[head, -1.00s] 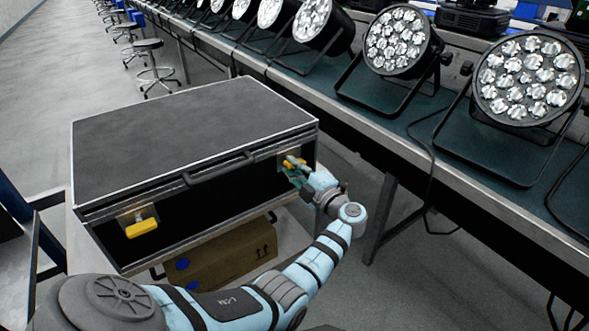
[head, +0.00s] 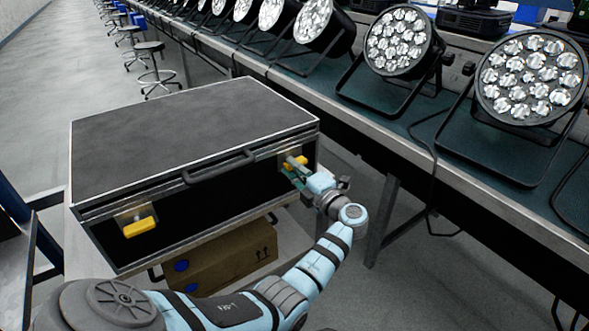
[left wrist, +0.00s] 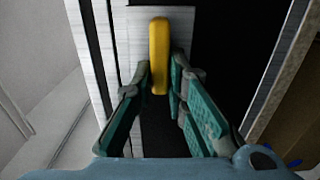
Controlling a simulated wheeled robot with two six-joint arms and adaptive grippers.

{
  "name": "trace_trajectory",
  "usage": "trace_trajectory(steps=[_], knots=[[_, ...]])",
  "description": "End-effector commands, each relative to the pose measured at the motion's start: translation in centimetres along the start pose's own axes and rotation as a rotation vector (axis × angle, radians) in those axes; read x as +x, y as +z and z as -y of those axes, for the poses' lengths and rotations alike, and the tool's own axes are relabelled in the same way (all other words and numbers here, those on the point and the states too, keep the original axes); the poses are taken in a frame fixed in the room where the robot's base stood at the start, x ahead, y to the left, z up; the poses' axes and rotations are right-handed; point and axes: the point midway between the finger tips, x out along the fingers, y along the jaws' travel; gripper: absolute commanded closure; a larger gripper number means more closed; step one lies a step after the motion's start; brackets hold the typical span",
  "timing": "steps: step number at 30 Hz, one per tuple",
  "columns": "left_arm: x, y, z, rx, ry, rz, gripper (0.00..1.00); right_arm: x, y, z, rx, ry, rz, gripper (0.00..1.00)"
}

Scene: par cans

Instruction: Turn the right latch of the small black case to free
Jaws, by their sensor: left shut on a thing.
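The small black case (head: 190,130) has silver edges and a handle (head: 218,167) on its front. Its right latch (head: 294,161) is a yellow lever on a metal plate. My left gripper (head: 294,172) is at this latch. In the left wrist view the yellow latch lever (left wrist: 159,50) lies between the tips of the left gripper (left wrist: 160,82), which is shut on it. The left latch (head: 141,227) is a yellow bar on its own plate, untouched. My right gripper is not in view.
A cardboard box (head: 222,258) sits beneath the case. A long bench (head: 405,125) with several par cans (head: 531,78) runs along the right. Stools (head: 155,70) stand at the back left. Bare floor lies between the bench and the case.

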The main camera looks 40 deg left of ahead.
Motion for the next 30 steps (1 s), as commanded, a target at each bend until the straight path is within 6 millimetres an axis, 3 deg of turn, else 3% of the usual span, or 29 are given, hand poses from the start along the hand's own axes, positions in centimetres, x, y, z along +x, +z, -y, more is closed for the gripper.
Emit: trace_trajectory(steps=[1,5,14,24,30], knots=[[0.0,0.0,0.0,-0.002,0.000,0.000,0.85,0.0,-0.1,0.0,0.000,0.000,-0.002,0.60],[0.0,0.0,0.0,-0.001,0.000,0.000,0.67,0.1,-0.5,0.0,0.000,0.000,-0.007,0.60],[-0.2,0.0,0.0,0.000,-0.001,0.001,0.67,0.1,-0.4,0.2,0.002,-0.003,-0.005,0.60],[-6.5,0.1,0.1,-0.001,-0.003,0.002,0.67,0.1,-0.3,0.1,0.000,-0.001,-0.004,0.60],[-7.6,0.0,0.0,-0.001,0.000,0.000,0.67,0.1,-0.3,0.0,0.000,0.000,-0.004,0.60]])
